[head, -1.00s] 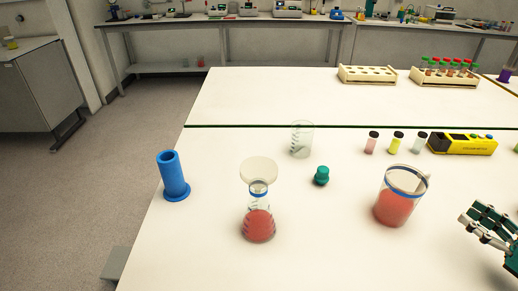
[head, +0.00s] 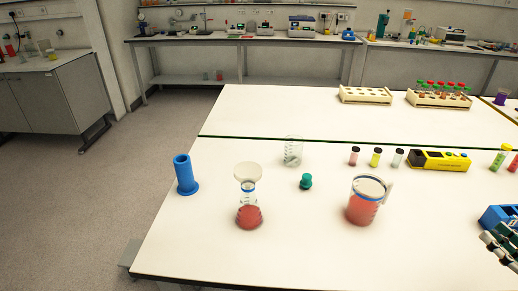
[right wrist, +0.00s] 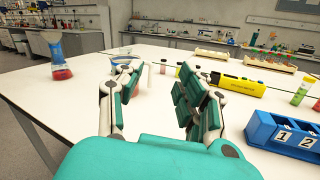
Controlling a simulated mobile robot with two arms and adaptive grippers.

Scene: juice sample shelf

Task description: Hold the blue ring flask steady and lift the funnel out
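The blue ring flask (head: 249,217) is a conical glass flask with red liquid and a blue band at its neck. It stands upright on the white bench, left of the middle. The pale funnel (head: 248,171) sits in its mouth. Flask (right wrist: 61,72) and funnel (right wrist: 44,24) also show at the far left of the right wrist view. My right gripper (right wrist: 160,75) is open and empty above the bench, well to the right of the flask. In the head view only part of it shows at the lower right edge. My left gripper is not in view.
A jug of red liquid (head: 361,209) stands between flask and right gripper. A green stopper (head: 306,181), an empty beaker (head: 293,151) and a blue cylinder stand (head: 185,176) are near the flask. A blue numbered rack (right wrist: 285,135) is right of my gripper. The bench front is clear.

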